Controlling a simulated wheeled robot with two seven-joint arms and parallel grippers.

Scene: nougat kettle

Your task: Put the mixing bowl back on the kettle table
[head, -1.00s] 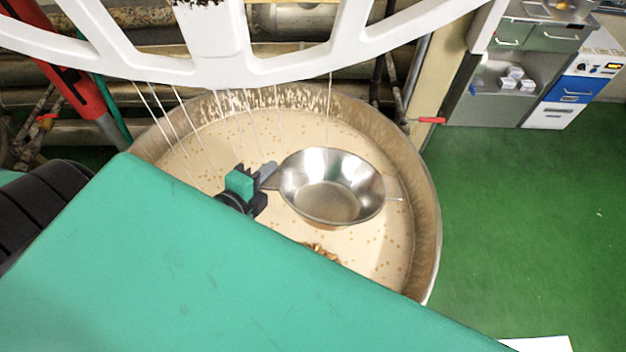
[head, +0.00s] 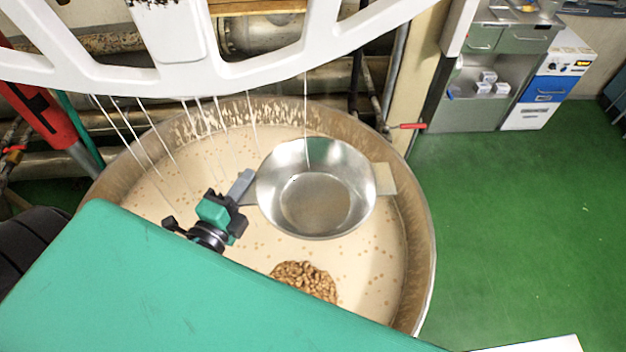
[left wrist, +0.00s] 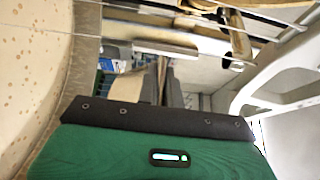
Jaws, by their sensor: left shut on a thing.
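The mixing bowl (head: 315,190) is a shiny, empty-looking steel bowl with a flat handle on each side. In the head view it is above the cream-coloured mass in the big round kettle (head: 425,230). My left gripper (head: 243,187) is shut on its left handle, and the bowl's open side faces the camera. In the left wrist view the gripper's dark fingers (left wrist: 166,82) show behind its green body; I cannot make out the bowl there. My right gripper is not in view. A white edge (head: 540,345) at the bottom right may be a table; I cannot tell.
A brown heap of nuts (head: 305,281) lies on the kettle's mass below the bowl. A white spoked frame (head: 220,75) with hanging strands spans above the kettle. A red-handled lever (head: 410,126) is near the rim. Green floor (head: 510,220) is clear at right.

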